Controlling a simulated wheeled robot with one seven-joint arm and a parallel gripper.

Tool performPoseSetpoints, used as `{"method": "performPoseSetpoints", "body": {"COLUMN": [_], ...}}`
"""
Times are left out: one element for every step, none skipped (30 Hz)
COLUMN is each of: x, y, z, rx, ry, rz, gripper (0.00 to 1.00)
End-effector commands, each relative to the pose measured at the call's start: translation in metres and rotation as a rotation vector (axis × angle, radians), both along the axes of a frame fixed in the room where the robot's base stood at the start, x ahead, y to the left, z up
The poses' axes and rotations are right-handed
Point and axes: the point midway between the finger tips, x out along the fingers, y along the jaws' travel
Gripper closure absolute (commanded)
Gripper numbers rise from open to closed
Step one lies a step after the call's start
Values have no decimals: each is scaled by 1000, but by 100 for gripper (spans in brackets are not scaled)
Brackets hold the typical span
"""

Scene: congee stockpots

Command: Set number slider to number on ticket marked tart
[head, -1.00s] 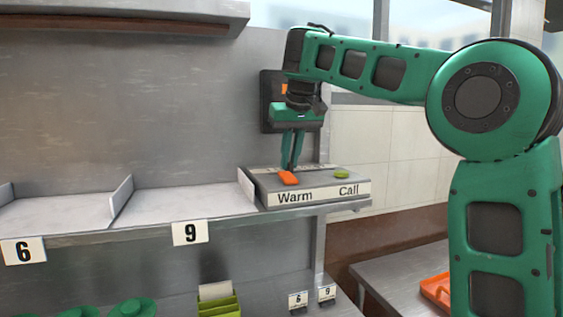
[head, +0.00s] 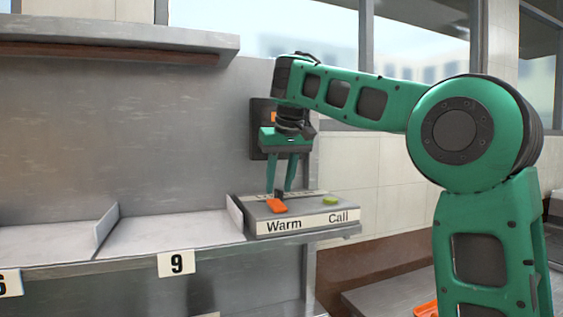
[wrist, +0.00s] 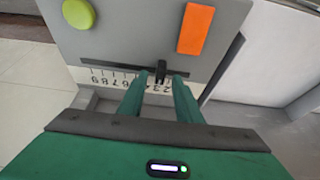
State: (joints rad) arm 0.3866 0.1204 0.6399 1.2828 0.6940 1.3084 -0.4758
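The number slider is on the grey control box (head: 300,215). Its black knob (wrist: 161,70) stands in a dark slot above a printed number scale (wrist: 115,83), and shows in the head view as a small dark peg (head: 279,193). The knob is near the low-number end, around 2 or 3; the exact number cannot be told. My gripper (wrist: 161,76) is open, its two green fingertips on either side of the knob with small gaps showing. In the head view my gripper (head: 281,190) points down over the box. No ticket marked tart can be read in these frames.
The box sits at the right end of a metal shelf (head: 170,235) with divided empty bays and a 9 label (head: 177,263). The wall stands close behind.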

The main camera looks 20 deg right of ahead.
Motion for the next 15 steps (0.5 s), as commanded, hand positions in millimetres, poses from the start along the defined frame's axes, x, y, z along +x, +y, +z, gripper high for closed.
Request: {"method": "performPoseSetpoints", "body": {"x": [-1,-2,-3,-4,-5,-6,-7,-8,-8,-9,-9,-10,-10,-11,-12], "y": [2,1,2,2,2,2,2,2,2,2,2,1,1,1,1], "z": [4,5,8,10,12,15,17,19,20,21,22,24,25,26,28], "rx": [-1,0,1,1,0,0,0,1,1,1,1,1,0,0,1], "ry": [-2,-2,-2,-2,-2,-3,-3,-3,-2,-2,-2,-2,-1,-1,-1], "rz": [2,1,1,1,2,3,2,2,2,2,2,1,2,2,1], "gripper": [69,69,69,69,69,69,69,69,69,69,69,69,69,69,69]}}
